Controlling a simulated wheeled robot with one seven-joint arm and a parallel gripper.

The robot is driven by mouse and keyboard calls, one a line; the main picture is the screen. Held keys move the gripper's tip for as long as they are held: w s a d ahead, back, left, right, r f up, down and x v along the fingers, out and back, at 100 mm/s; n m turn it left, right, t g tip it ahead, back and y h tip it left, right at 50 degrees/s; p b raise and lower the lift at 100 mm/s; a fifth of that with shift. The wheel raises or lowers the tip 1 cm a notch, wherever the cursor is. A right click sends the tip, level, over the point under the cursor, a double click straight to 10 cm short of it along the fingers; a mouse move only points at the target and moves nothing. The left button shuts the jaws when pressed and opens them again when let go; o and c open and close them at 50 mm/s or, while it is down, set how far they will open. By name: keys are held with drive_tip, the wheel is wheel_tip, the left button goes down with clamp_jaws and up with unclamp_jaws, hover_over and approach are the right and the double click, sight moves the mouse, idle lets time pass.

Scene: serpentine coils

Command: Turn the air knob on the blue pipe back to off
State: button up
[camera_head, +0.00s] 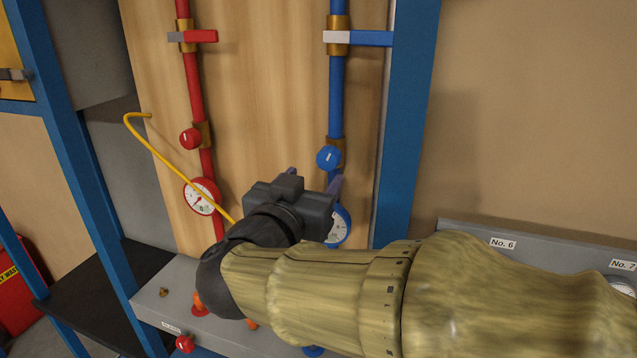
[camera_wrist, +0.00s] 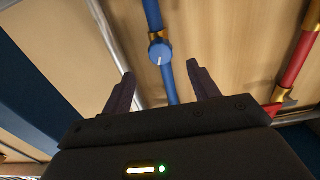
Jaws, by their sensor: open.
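The blue pipe (camera_head: 336,95) runs down the wooden panel. Its round blue air knob (camera_head: 327,158) has a white mark and sits below the blue-handled valve. In the wrist view the knob (camera_wrist: 160,53) shows ahead of the fingers, with its white mark visible. My gripper (camera_head: 315,178) is open and empty, close below the knob in the head view. In the wrist view my gripper's two fingers (camera_wrist: 160,80) stand apart, with the knob beyond their tips and between them. No contact with the knob shows. A blue-rimmed gauge (camera_head: 340,228) is partly hidden behind my gripper.
A red pipe (camera_head: 195,85) with a red knob (camera_head: 190,138) and gauge (camera_head: 202,196) stands to the left. A yellow hose (camera_head: 165,160) passes behind my gripper. A blue frame post (camera_head: 408,120) stands right of the blue pipe. The blue valve handle (camera_head: 370,38) sticks out above.

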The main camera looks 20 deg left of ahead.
sight(326, 162)
drive_tip(key=w, duration=0.6)
drive_tip(key=w+p, duration=0.1)
drive_tip(key=w, duration=0.2)
drive_tip(key=shift+d, duration=0.3)
drive_tip(key=shift+s, duration=0.15)
drive_tip(key=c, duration=1.2)
drive_tip(key=shift+r, duration=0.1)
drive_tip(key=shift+n+p, duration=0.4)
drive_tip(key=shift+p, duration=0.1)
drive_tip(key=shift+n+p, duration=1.2)
drive_tip(key=shift+p, duration=0.5)
